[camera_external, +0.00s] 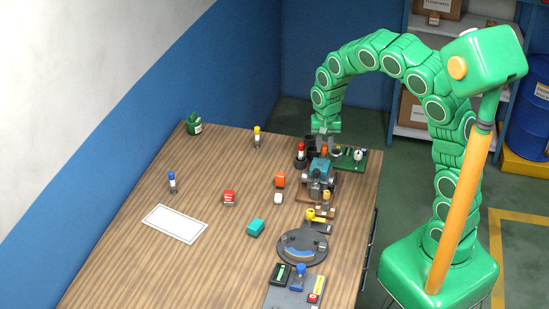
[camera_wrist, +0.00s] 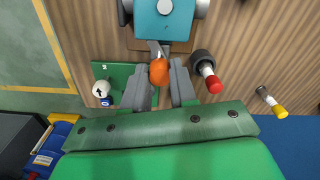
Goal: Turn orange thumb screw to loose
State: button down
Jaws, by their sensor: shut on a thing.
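The orange thumb screw (camera_wrist: 158,72) shows in the wrist view between the two grey fingers of my gripper (camera_wrist: 161,80), which is shut on it. It sits beside the teal block of a device (camera_wrist: 163,18), with a small metal piece between them. In the external view my gripper (camera_external: 325,140) points down over the far end of the teal device (camera_external: 320,166), at the table's right side. The screw's lower part and the exact finger contact are hidden.
A green board (camera_external: 350,160) with a white knob (camera_wrist: 101,88) lies close by. A dark holder with a red-topped piece (camera_wrist: 210,78) stands on the other side. A round dark dial plate (camera_external: 302,247) lies nearer the front. The table's left half (camera_external: 120,250) is mostly free.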

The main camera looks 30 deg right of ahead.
aim_at(324, 147)
jog(key=n, duration=0.6)
jog(key=shift+n, duration=0.3)
jog(key=n, duration=0.5)
jog(key=shift+n, duration=0.3)
jog(key=c, duration=0.9)
grip_release()
jog(key=shift+r, duration=0.1)
notch_tip(324, 147, up, 8)
jog(key=shift+f, duration=0.2)
